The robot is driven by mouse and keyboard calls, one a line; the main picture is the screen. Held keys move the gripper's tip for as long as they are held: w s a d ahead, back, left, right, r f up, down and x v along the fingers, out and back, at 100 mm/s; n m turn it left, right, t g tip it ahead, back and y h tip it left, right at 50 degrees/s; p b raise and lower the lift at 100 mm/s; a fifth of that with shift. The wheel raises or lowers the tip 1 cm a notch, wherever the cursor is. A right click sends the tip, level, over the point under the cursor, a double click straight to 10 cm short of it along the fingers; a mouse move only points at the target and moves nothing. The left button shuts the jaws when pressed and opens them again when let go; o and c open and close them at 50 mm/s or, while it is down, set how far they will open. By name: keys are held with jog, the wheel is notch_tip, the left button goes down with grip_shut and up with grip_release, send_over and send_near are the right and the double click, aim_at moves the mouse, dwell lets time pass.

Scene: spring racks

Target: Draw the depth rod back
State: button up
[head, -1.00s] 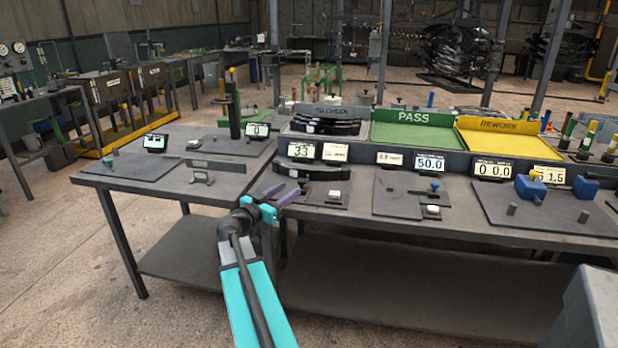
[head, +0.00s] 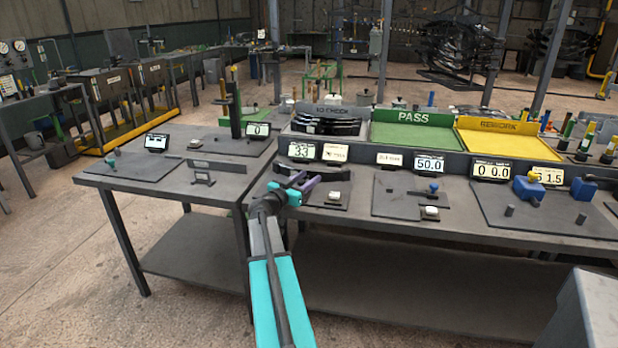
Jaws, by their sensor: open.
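I cannot tell for sure which part is the depth rod; no rod is labelled in the head view. A tall dark post (head: 234,110) stands on the left bench next to a small display reading 0 (head: 257,129). My gripper (head: 305,185), with purple fingers on a teal wrist, is open and seems empty. It is over the front left part of the right bench, before the display reading 33 (head: 301,150). A dark curved part (head: 320,169) lies just behind the fingers and is partly hidden by them.
A small fixture with a white button (head: 334,196) is right of my gripper. Further right are a 50.0 display (head: 429,164) and blue blocks (head: 527,188). Behind stand a green PASS tray (head: 412,115) and a yellow REWORK tray (head: 500,124). A low bracket (head: 203,179) sits on the left bench.

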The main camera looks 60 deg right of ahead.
jog(key=shift+d, duration=0.35)
grip_shut()
